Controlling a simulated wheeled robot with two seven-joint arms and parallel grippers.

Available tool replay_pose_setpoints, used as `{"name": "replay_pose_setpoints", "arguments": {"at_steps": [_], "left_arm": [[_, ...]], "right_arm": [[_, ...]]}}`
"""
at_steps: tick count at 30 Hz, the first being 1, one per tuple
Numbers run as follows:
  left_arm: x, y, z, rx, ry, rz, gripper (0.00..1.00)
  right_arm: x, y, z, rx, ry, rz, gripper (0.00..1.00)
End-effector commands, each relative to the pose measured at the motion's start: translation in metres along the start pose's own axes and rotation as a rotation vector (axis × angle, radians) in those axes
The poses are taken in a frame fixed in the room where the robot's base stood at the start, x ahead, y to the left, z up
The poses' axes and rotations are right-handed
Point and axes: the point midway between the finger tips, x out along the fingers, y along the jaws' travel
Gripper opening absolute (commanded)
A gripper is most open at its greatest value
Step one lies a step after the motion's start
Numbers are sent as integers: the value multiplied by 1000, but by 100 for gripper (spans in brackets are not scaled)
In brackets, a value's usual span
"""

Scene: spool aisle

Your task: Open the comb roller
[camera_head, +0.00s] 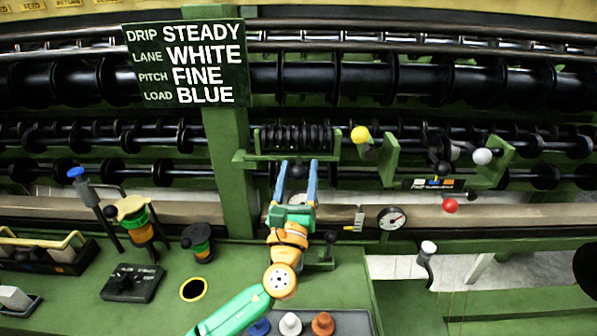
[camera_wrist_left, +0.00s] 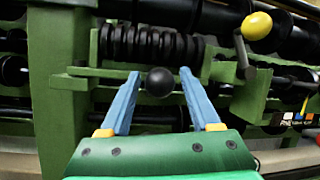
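The comb roller (camera_head: 295,138) is a black ridged roller on a green bracket, right of the green post. It also shows at the top of the left wrist view (camera_wrist_left: 150,45). A black ball knob (camera_wrist_left: 160,82) sits just below the roller in that view. My left gripper (camera_head: 299,165) is open below the roller, its two blue fingers pointing at it. In the left wrist view the fingertips (camera_wrist_left: 159,73) stand on either side of the knob, with gaps showing between knob and fingers. The knob's stem is hidden. My right gripper is not in view.
A yellow ball (camera_head: 360,135) on a crank arm is right of the roller. White (camera_head: 482,156) and red (camera_head: 450,205) balls are farther right. A sign (camera_head: 190,62) hangs on the post. A dial gauge (camera_head: 392,218) is at right; a lever (camera_head: 329,245) stands close beside my left wrist.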

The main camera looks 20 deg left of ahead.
Motion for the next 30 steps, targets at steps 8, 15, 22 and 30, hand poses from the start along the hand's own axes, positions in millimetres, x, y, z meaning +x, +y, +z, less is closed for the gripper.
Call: {"name": "replay_pose_setpoints", "arguments": {"at_steps": [8, 15, 22, 30], "left_arm": [[0, 0, 0, -1, 0, 0, 0], [0, 0, 0, -1, 0, 0, 0], [0, 0, 0, -1, 0, 0, 0], [0, 0, 0, -2, 0, 0, 0]], "right_arm": [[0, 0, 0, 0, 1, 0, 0], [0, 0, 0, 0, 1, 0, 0], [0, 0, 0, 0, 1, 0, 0], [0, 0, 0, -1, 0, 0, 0]]}}
